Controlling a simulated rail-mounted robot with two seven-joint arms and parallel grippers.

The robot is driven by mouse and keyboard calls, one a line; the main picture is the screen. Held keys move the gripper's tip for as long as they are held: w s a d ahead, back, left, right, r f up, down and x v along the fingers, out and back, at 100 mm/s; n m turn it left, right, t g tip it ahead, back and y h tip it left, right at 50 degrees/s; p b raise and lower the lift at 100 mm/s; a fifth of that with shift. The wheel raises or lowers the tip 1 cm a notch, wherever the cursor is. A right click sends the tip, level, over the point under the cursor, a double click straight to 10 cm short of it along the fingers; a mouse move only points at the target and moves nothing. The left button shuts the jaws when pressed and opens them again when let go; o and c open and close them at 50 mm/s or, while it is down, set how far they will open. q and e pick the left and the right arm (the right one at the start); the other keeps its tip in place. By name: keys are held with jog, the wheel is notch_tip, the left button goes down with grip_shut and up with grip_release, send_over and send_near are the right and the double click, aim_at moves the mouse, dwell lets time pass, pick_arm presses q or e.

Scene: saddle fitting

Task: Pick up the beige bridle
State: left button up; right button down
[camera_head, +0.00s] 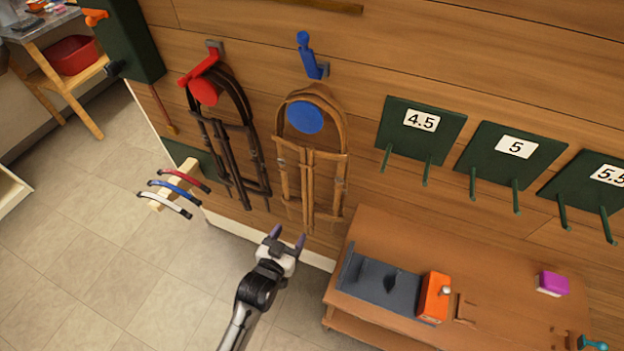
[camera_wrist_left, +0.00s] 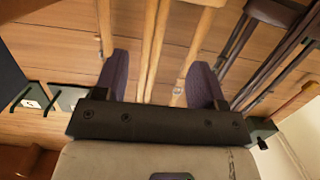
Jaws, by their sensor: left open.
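The beige bridle (camera_head: 328,170) is a set of tan straps hanging on the wooden wall from a blue hook (camera_head: 309,62) with a blue disc. My left gripper (camera_head: 287,237) is open, just below the bridle's lower end in the head view. In the left wrist view, tan straps of the bridle (camera_wrist_left: 153,50) run between the two open fingers (camera_wrist_left: 158,85). I cannot tell whether the fingers touch them. My right gripper is not in view.
A dark brown bridle (camera_head: 232,150) hangs left of it on a red hook (camera_head: 204,80). A rack with red, blue and white bars (camera_head: 175,190) is further left. A wooden table (camera_head: 400,235) with an orange tool stands at the lower right. Green boards (camera_head: 420,130) line the right wall.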

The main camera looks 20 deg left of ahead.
aim_at(308, 201)
pick_arm(q)
jog(key=shift+t, duration=0.9)
jog(key=w, duration=0.3)
jog(key=w+d+r, duration=0.1)
jog(key=w, duration=0.1)
jog(key=w+r+b, duration=0.1)
jog(key=w, duration=0.2)
jog(key=shift+w+d+r, duration=0.15)
jog(key=shift+w+r, duration=0.1)
jog(key=shift+w, duration=0.05)
jog(key=shift+w+b, duration=0.65)
jog(key=shift+w, duration=1.95)
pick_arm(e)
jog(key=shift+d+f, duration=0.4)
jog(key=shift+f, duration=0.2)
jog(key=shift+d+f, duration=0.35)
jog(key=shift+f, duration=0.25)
pick_arm(q)
jog(key=shift+c, duration=0.4)
jog(key=c, duration=0.7)
grip_shut()
